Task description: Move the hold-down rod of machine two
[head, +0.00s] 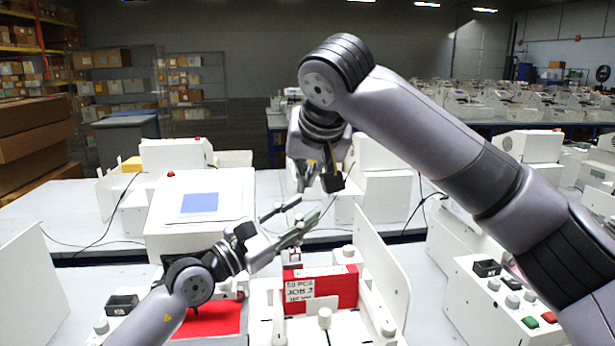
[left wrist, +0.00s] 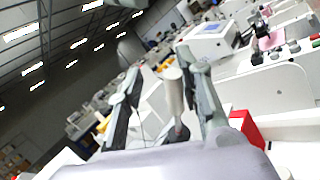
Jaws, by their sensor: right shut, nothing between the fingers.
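The near machine (head: 199,232), a white plotter with a blue screen, stands front centre. A red block marked "JOB 2" (head: 337,287) sits in its white tray; red also shows in the left wrist view (left wrist: 246,127). I cannot tell for certain which part is the hold-down rod. My left gripper (head: 292,220) is open above the tray. In the left wrist view, a grey cylinder (left wrist: 174,90) appears between its spread fingers, with no clear contact; I cannot tell what it is. My right gripper (head: 320,188) is shut and empty, hanging above and behind the left one.
White upright panels flank the tray on the right (head: 378,258) and stand at far left (head: 38,285). A button box (head: 510,300) is at the lower right. More white machines fill the tables behind. Black cables lie on the table.

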